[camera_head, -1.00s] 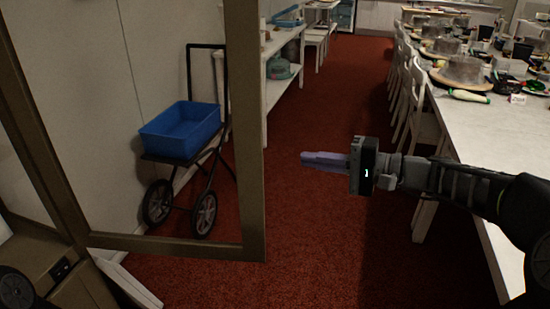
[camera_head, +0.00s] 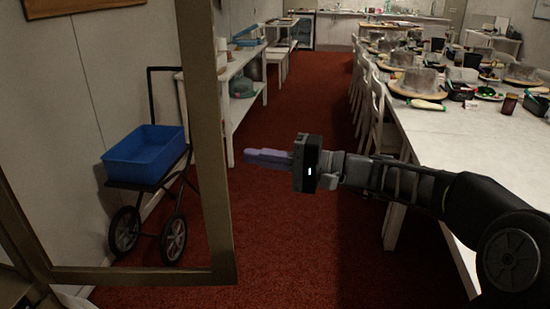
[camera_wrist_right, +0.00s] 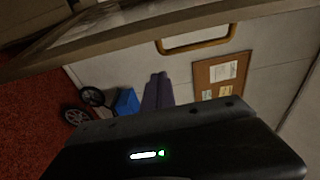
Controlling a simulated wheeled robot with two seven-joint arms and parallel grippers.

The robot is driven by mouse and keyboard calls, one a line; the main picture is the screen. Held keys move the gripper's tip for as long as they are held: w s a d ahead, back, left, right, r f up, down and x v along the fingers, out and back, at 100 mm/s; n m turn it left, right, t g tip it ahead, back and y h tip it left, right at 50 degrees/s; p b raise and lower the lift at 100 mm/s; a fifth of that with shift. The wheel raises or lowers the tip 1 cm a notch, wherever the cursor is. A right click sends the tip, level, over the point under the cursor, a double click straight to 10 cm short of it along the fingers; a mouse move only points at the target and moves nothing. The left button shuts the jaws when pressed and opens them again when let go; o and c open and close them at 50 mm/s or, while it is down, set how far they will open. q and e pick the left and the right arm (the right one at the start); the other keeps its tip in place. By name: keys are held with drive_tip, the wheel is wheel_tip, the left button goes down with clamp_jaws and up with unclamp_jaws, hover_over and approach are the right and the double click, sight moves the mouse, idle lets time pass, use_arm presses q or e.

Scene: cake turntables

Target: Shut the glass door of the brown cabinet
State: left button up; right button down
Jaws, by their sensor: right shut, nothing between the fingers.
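The glass door (camera_head: 215,190) of the brown cabinet stands open at the left of the head view. Its brown frame is upright, and the room shows through its pane. A small part of the cabinet (camera_head: 18,290) shows at the lower left; most of it is out of view. My right gripper (camera_head: 250,156) is just right of the door's free edge in the picture, apparently not touching it. Its purple fingers are shut and empty. In the right wrist view, the fingers (camera_wrist_right: 157,90) point toward the wall, and a brown frame bar (camera_wrist_right: 110,45), likely the door's, crosses above them.
A black cart (camera_head: 150,185) with a blue bin (camera_head: 145,150) shows through the door pane, by the wall. A long white table (camera_head: 440,140) with cakes and chairs stands on the right. White shelves (camera_head: 232,90) stand beyond the door. Red carpet is clear between.

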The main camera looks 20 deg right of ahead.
drive_tip(key=a, duration=0.2)
drive_tip(key=s+a, duration=0.1)
drive_tip(key=a, duration=0.1)
drive_tip(key=shift+a, duration=0.35)
